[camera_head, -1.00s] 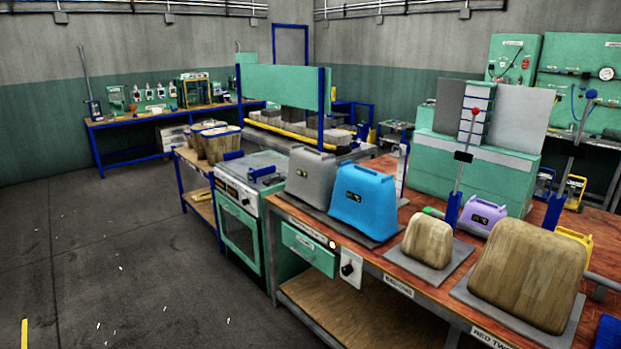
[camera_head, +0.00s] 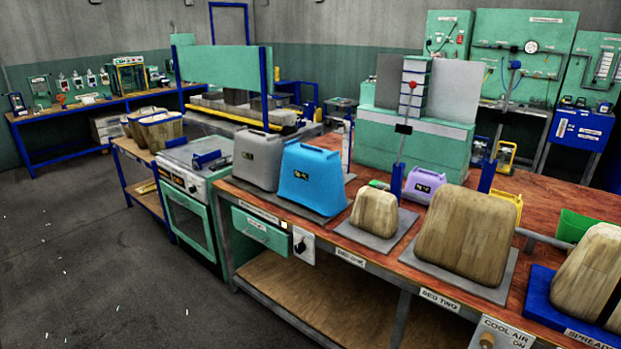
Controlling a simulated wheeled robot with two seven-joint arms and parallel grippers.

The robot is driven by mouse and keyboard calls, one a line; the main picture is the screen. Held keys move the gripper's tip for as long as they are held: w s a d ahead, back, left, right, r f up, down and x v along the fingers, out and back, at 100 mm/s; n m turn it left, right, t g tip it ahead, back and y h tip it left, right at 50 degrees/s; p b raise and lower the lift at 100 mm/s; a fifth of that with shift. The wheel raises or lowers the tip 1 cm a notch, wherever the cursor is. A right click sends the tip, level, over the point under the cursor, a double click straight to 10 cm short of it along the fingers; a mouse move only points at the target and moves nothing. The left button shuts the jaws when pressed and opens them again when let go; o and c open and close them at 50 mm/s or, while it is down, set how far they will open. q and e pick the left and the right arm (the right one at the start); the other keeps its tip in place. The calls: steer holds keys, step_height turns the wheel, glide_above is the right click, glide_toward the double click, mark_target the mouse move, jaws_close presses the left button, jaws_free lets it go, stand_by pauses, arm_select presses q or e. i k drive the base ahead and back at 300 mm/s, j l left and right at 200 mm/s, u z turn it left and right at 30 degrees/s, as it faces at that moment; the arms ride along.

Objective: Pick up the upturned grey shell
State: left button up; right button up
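A grey shell (camera_head: 258,158) stands on a dark plate at the left end of the red-brown bench, with a small dark label on its front. It touches or nearly touches the blue shell (camera_head: 310,175) to its right; I cannot tell which. A smaller purple shell (camera_head: 425,184) stands farther back on the bench. Neither of my grippers is in view.
Wooden moulds stand on plates along the bench (camera_head: 386,248): a small one (camera_head: 374,212), a large one (camera_head: 467,233) and one on a blue base (camera_head: 583,270). Upright lever posts rise behind them. A green oven (camera_head: 190,217) adjoins the bench's left end. Open floor (camera_head: 80,270) lies at left.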

mark_target(257, 155)
steer(key=z, duration=1.85)
steer(key=u, duration=2)
steer(key=i+j+u, duration=0.35)
steer(key=i, duration=0.25)
steer(key=i+u, duration=0.35)
steer(key=i, duration=0.2)
